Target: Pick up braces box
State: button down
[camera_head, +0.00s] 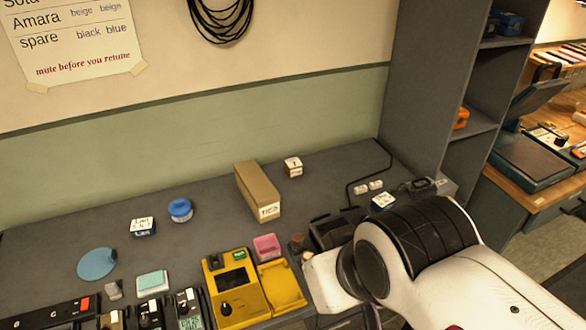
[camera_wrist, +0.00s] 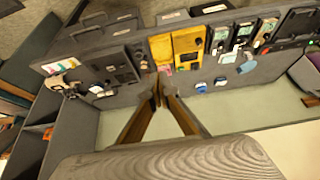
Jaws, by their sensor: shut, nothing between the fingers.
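I cannot read the word braces on any box. A long cardboard box (camera_head: 257,190) with a small white end label lies on the grey bench in the head view. A small white and brown box (camera_head: 293,166) stands behind it to the right. Labelled white and blue boxes sit at the left (camera_head: 143,227) and at the right (camera_head: 383,201), beside my arm. My gripper (camera_wrist: 160,88) shows in the wrist view, its fingers meeting at the tips and empty, above the bench. In the head view my arm covers the lower right and I cannot make out the fingers.
A yellow meter (camera_head: 234,290), a pink tray (camera_head: 267,247) and several dark devices line the bench front. A blue tape roll (camera_head: 180,210) and blue disc (camera_head: 97,263) lie left. A black cable and a grey shelf (camera_head: 430,90) stand right. The back-left bench is clear.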

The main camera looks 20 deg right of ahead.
jog(key=c, duration=1.3)
grip_release()
jog(key=t+h, duration=0.2)
jog(key=t, duration=0.4)
send_over(294, 168)
jog(key=s+a, duration=0.2)
jog(key=s, duration=0.9)
notch_tip(294, 168, down, 10)
jog(key=w+d+f, duration=0.1)
jog(key=w+f, duration=0.1)
jog(key=f, duration=0.2)
jog(key=w+d+f+t+y, duration=0.1)
jog(key=w+f, duration=0.1)
jog(key=f, duration=0.2)
jog(key=w+d+f+y, duration=0.1)
jog(key=f, duration=0.3)
jog(key=shift+w+d+f+t, duration=0.15)
jog(key=shift+w+f+t, duration=0.25)
jog(key=shift+f, duration=0.4)
jog(key=shift+w, duration=0.15)
